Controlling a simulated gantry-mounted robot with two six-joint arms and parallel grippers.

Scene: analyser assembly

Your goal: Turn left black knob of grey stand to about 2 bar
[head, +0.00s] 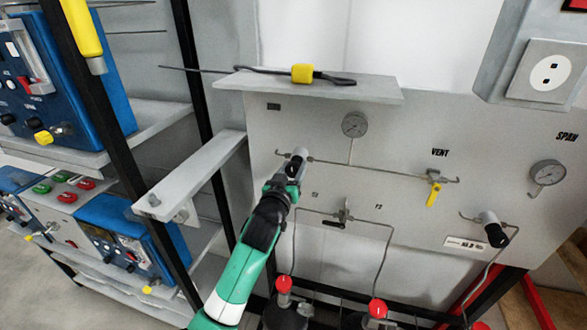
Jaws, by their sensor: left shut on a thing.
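The grey stand (380,105) is an upright panel with thin tubing, gauges and valves. Its left black knob (297,157) is at the left end of the upper tube line, partly hidden by my left gripper. My left gripper (293,172) reaches up from below and is shut on this knob. The round gauge (354,124) above the tube line is too small to read. A second black knob (494,229) sits at the lower right of the panel, near the right gauge (547,172). My right gripper is not in view.
A yellow-handled valve (433,190) sits under the VENT label. A small black-handled valve (342,213) is at lower middle. Red-capped bottle valves (284,284) stand below. A shelf (320,86) on top holds a cable with a yellow piece. A rack with blue instruments (105,115) stands at left.

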